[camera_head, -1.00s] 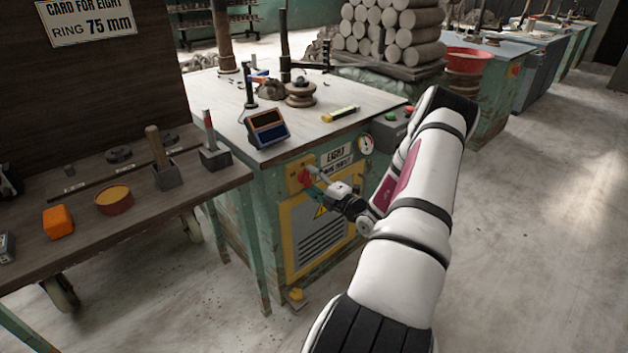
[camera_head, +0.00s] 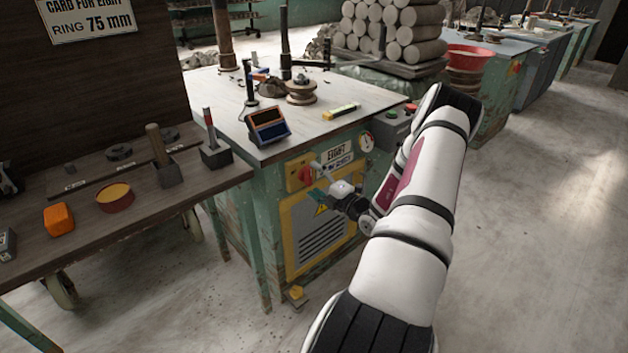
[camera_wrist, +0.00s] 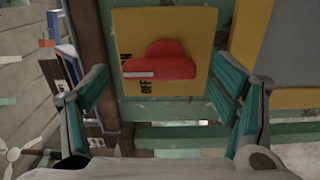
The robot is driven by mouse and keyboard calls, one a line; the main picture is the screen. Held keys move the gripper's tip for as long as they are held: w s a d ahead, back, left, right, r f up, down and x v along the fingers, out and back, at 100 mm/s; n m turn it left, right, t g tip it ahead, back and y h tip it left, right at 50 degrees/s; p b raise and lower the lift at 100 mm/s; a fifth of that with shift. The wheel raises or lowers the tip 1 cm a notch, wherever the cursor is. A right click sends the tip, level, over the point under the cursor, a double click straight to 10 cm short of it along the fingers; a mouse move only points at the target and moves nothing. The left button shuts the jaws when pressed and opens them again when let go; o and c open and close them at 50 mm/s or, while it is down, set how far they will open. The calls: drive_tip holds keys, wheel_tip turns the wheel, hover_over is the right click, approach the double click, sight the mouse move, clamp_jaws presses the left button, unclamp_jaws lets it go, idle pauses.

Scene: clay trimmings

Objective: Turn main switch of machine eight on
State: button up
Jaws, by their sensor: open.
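The machine marked EIGHT (camera_head: 336,155) has a yellow switch plate (camera_head: 292,172) on its front with a red main switch (camera_head: 305,174). In the wrist view the red switch (camera_wrist: 165,62) sits on the yellow plate (camera_wrist: 195,28), between my fingers but beyond their tips. Its white mark points left in that view, close to the sideways ON and OFF lettering. I cannot tell exactly which word it marks. My gripper (camera_head: 319,181) is open and empty, just in front of the switch, with its teal fingers apart. My gripper (camera_wrist: 165,98) shows no contact with the switch.
A gauge (camera_head: 366,141) and a grey button box (camera_head: 393,128) are to the right of the plate. A small display (camera_head: 268,128) stands on the machine top. A wooden bench (camera_head: 100,235) with tools is at left. The floor at right is clear.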

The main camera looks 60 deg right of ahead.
drive_tip(key=v, duration=1.1)
drive_tip(key=shift+s, duration=0.15)
drive_tip(key=shift+f, duration=0.1)
